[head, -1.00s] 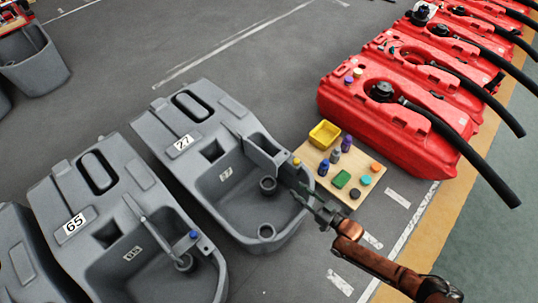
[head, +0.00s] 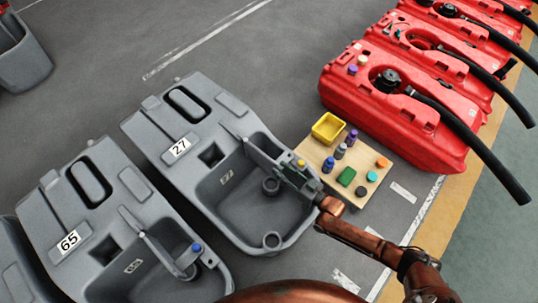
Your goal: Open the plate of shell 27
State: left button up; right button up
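Shell 27 (head: 215,190) is a grey open tank with a "27" label (head: 180,147), left of centre in the head view. Its grey plate (head: 262,153) stands tilted across the right side of the basin. A yellow knob (head: 301,163) shows at the shell's right rim. My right gripper (head: 290,176) reaches in from the lower right and is over that rim, at the plate's near end. Grey on grey, I cannot tell whether it touches the plate or whether its fingers are open. My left gripper is not in view.
Shell 65 (head: 95,225) stands close on the left, with a blue knob (head: 196,247). Right of shell 27, a wooden board (head: 316,151) holds a yellow bin (head: 327,127) and several small bottles and caps. Red tanks (head: 395,115) with black hoses stand behind.

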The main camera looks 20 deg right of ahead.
aim_at(271, 159)
jog(key=shift+b+x, duration=0.35)
jog(key=shift+x, duration=0.65)
jog(key=b+x, duration=0.1)
jog(key=x, duration=0.3)
jog(key=shift+w+d+f, duration=0.1)
jog(key=shift+w, duration=0.15)
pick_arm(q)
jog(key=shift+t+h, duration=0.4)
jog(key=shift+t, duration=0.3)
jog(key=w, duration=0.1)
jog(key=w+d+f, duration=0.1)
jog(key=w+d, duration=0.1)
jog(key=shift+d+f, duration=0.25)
pick_arm(e)
jog(key=shift+w, duration=0.3)
jog(key=shift+c, duration=0.3)
grip_shut()
